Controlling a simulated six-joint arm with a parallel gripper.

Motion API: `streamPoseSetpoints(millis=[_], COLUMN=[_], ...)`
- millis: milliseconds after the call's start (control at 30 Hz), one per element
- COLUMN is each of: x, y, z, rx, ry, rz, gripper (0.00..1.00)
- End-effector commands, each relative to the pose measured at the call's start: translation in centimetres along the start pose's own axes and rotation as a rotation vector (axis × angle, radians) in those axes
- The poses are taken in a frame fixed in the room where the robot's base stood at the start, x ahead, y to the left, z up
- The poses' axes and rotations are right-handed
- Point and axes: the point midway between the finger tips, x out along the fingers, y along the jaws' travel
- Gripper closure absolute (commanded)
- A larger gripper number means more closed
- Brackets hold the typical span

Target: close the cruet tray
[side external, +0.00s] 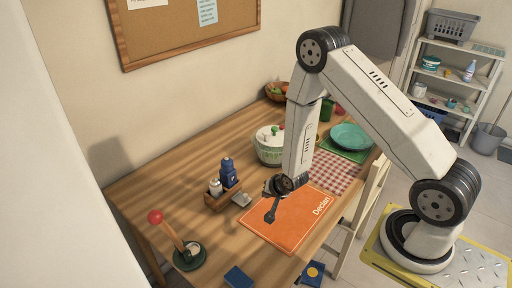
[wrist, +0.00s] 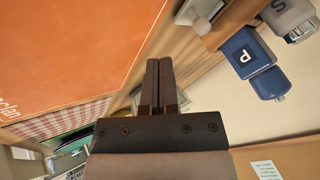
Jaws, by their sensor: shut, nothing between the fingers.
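The cruet tray (side external: 213,203) is a small wooden holder on the table, and part of it shows in the wrist view (wrist: 232,20). A blue shaker marked P (side external: 228,173) and a pale grey shaker (side external: 215,187) stand in it. A grey flat part (side external: 241,199) sticks out on its right side; in the wrist view a pale part with a small knob (wrist: 201,26) shows beside the wood. My gripper (side external: 270,215) is shut and empty, above the orange mat and right of the tray. Its fingers (wrist: 160,64) point toward the table in the wrist view.
An orange mat (side external: 285,226) lies under my gripper. A lidded bowl (side external: 269,152) stands behind, with a teal plate (side external: 350,136) and checked cloth (side external: 335,171) to the right. A red-knobbed lever (side external: 172,232) stands front left. Two blue items lie near the front edge.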

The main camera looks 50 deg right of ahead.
Motion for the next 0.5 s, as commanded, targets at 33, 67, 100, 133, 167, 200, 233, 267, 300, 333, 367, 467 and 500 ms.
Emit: streamPoseSetpoints(millis=[33, 67, 100, 133, 167, 200, 233, 267, 300, 333, 367, 467, 500], x=[-0.7, -1.1, -1.5, -1.9, -2.2, -2.7, -3.1, -3.4, -3.9, -4.2, -4.6, -5.6, -6.0], y=[-0.1, -0.1, -0.1, -0.1, 0.0, 0.0, 0.0, 0.0, 0.0, 0.0, 0.0, 0.0, 0.0], z=[0.0, 0.0, 0.0, 0.0, 0.0, 0.0, 0.0, 0.0, 0.0, 0.0, 0.0, 0.0, 0.0], rx=[0.000, 0.000, 0.000, 0.000, 0.000, 0.000, 0.000, 0.000, 0.000, 0.000, 0.000, 0.000, 0.000], ry=[0.001, 0.000, 0.000, 0.001, 0.000, 0.000, 0.000, 0.000, 0.000, 0.000, 0.000, 0.000, 0.000], rz=[-0.001, 0.000, 0.000, -0.001, 0.000, 0.000, 0.000, 0.000, 0.000, 0.000, 0.000, 0.000, 0.000], gripper=[1.00, 1.00, 1.00, 1.00, 1.00, 1.00, 1.00, 1.00, 1.00, 1.00, 1.00, 1.00, 1.00])
